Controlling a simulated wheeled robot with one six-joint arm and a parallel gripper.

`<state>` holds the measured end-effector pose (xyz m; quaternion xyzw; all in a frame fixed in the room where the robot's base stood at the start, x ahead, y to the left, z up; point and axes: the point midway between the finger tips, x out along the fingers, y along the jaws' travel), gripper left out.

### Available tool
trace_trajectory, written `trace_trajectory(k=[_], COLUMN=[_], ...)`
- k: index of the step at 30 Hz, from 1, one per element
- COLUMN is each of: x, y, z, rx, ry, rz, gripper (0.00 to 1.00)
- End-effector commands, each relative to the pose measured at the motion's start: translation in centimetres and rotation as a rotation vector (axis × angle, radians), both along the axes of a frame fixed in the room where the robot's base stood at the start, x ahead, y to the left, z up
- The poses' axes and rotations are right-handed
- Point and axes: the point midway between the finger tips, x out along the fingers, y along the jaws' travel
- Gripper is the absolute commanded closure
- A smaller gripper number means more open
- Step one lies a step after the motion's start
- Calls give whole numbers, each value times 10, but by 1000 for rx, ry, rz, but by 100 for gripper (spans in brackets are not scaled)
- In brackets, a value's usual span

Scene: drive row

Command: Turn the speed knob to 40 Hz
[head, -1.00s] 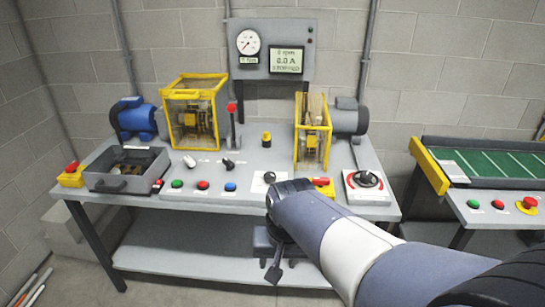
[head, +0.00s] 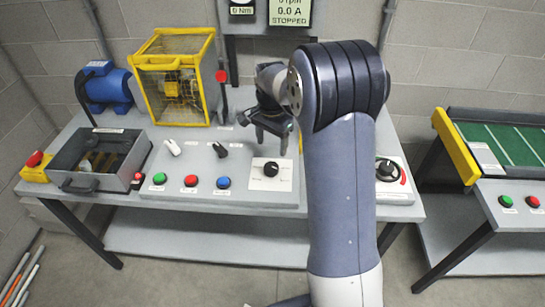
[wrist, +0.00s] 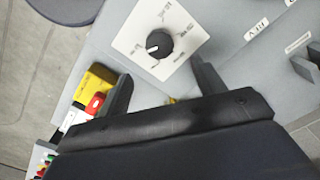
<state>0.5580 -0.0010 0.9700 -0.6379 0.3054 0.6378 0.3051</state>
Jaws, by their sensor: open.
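The speed knob (head: 271,170) is a round black knob on a white scale plate at the front of the grey bench. It also shows in the wrist view (wrist: 159,45), where a white pointer mark aims at the lower left of its scale; the scale figures are too small to read. My gripper (head: 270,143) is open and empty, above and just behind the knob in the head view. In the wrist view its two fingers (wrist: 168,88) stand apart, with the knob beyond their tips, touching neither.
A yellow box with a red top (wrist: 95,92) is close by in the wrist view. A black rotary switch (head: 388,170) sits at right. The display (head: 290,12) reads STOPPED.

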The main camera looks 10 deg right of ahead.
Motion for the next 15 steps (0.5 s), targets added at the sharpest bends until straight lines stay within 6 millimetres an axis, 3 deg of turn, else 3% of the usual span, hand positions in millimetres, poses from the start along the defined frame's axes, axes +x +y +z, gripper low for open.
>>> trace_trajectory(k=[9, 15], x=[-1, -1], y=[0, 0], z=[-61, -84], rx=[0, 0], ry=[5, 1], rz=[2, 2], gripper=[35, 35])
